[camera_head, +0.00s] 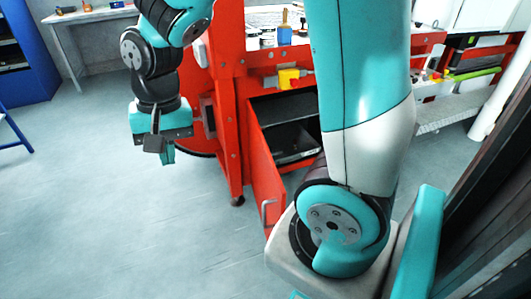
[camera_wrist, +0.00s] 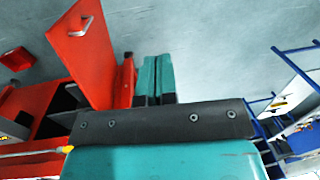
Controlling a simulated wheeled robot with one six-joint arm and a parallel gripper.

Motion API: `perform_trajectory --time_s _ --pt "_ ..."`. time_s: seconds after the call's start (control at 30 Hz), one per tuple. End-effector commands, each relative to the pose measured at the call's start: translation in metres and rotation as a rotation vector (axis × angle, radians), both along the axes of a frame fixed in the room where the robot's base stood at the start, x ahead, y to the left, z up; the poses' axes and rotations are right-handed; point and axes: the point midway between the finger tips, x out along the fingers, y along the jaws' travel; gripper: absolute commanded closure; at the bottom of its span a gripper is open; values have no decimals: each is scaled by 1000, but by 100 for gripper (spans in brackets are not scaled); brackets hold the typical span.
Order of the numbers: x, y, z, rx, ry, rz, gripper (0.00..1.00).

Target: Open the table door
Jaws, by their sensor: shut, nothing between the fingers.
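The red table (camera_head: 236,90) stands in the middle of the head view. Its red door (camera_head: 265,170) is swung outward, and the dark inside with a black bin (camera_head: 292,142) shows. A pale handle (camera_head: 266,212) sits near the door's free edge. In the wrist view the door (camera_wrist: 82,55) stands at upper left, its handle (camera_wrist: 82,25) facing the camera. My gripper (camera_head: 167,153) is left of the door in the head view, apart from the handle. Its teal fingers are together and empty in the wrist view (camera_wrist: 158,76).
A yellow switch box (camera_head: 289,79) is on the table's front. A blue bottle (camera_head: 284,34) stands on top. A blue cabinet (camera_head: 35,55) and a white desk (camera_head: 90,14) are at the far left. The grey floor (camera_head: 120,220) at left is clear.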

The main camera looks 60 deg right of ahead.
Motion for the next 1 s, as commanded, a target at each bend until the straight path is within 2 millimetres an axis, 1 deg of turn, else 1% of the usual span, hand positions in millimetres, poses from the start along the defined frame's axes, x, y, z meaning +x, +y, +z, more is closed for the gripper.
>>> perform_trajectory --time_s 0.03,0.07,0.1,0.17,0.2,0.3,0.4,0.5,0.6,0.67,0.77,1.0 --pt "22 -31 -13 -51 49 -238 100" --pt "33 -50 -23 -84 69 -387 100" --pt "45 -76 -37 -130 88 -579 100" --pt "57 -113 -58 -199 109 -849 100" --pt "62 -136 -71 -243 116 -1011 100" --pt "64 -185 -101 -347 112 -1353 100" --pt "60 -219 -122 -425 95 -1587 100" --pt "56 -238 -135 -471 75 -1722 100" --pt "53 -246 -143 -491 65 -1775 100" --pt "51 -248 -149 -495 64 -1785 100" --pt "47 -252 -163 -496 66 -1783 100" --pt "34 -265 -211 -494 69 -1779 100"
